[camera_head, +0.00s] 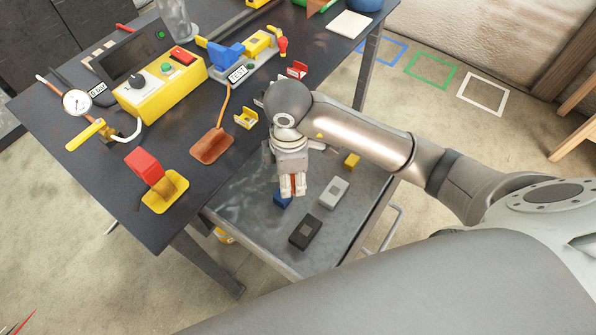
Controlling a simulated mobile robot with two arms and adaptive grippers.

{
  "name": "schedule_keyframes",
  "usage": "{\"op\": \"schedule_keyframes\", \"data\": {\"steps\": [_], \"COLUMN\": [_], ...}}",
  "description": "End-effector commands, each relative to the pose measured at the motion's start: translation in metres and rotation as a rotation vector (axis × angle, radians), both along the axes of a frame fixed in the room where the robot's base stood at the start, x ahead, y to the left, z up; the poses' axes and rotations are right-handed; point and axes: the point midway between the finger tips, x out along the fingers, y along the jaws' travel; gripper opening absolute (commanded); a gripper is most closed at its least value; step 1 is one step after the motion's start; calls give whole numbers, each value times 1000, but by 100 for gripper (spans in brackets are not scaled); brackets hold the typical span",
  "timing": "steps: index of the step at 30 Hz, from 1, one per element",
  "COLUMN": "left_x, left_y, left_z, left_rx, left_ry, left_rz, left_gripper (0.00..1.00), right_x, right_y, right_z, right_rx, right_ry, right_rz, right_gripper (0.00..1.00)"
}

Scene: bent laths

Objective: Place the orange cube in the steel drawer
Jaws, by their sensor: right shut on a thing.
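The steel drawer (262,228) is pulled out from under the dark table and stands open. My right gripper (292,187) hangs over it, pointing down. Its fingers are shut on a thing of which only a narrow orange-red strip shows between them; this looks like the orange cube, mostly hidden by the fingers. I cannot tell how high it is above the drawer floor. In the drawer are a blue block (283,201), partly behind the gripper, a grey block (334,192), a black block (305,231) and a yellow block (352,160). My left gripper is not in view.
On the table (120,215) stand a yellow control box (165,92), a gauge (76,102), a red and yellow piece (160,183), a brown pad (211,146) and a TEST fixture (243,64). The drawer's front right part has bare floor. Coloured squares (430,71) mark the ground.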

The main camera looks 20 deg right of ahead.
Motion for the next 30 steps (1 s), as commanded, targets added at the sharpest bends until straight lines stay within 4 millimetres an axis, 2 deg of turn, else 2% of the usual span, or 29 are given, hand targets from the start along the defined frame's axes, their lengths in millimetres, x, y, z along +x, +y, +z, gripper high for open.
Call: {"op": "schedule_keyframes", "data": {"steps": [1,9,15,18,26,30], "left_x": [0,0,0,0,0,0], "left_y": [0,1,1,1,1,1], "left_z": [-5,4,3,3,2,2], "left_rx": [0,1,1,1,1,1], "left_ry": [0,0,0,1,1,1], "left_rz": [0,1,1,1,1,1], "left_gripper": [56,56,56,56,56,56], "right_x": [7,54,74,81,88,88], "right_y": [-9,-57,-76,-82,-88,-89], "right_z": [-8,-34,-70,-81,-93,-114], "right_rx": [-3,-5,-2,-2,-1,-1], "right_ry": [3,2,3,1,0,3], "right_rz": [-8,-6,-1,1,2,3], "right_gripper": [17,17,17,17,17,17]}}
